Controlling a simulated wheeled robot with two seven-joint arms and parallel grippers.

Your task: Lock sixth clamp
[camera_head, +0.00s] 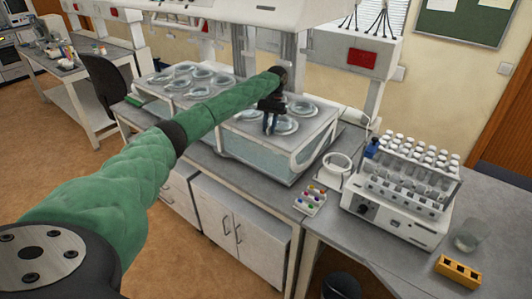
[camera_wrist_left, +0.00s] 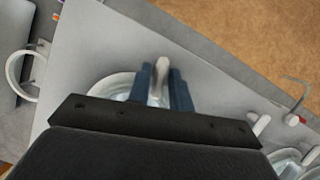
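A white water bath (camera_head: 272,166) has a top plate with round glass vessels (camera_head: 303,108) set in it, in two groups. My left gripper (camera_head: 269,124) points down at a vessel in the right-hand group. In the left wrist view, its two dark blue fingers (camera_wrist_left: 163,88) stand apart on either side of a white clamp lever (camera_wrist_left: 159,78) at a vessel's rim (camera_wrist_left: 112,87). A small gap seems to show beside the lever. Another white clamp (camera_wrist_left: 260,124) sits to the right in that view. My wrist housing hides part of the vessels. My right gripper is not in view.
A rack of capped vials on a white instrument (camera_head: 400,205), a white ring-shaped device (camera_head: 333,172), a small tray of coloured caps (camera_head: 310,201), a glass beaker (camera_head: 467,236) and a yellow block (camera_head: 457,271) stand to the right. The apparatus head (camera_head: 270,12) overhangs the bath.

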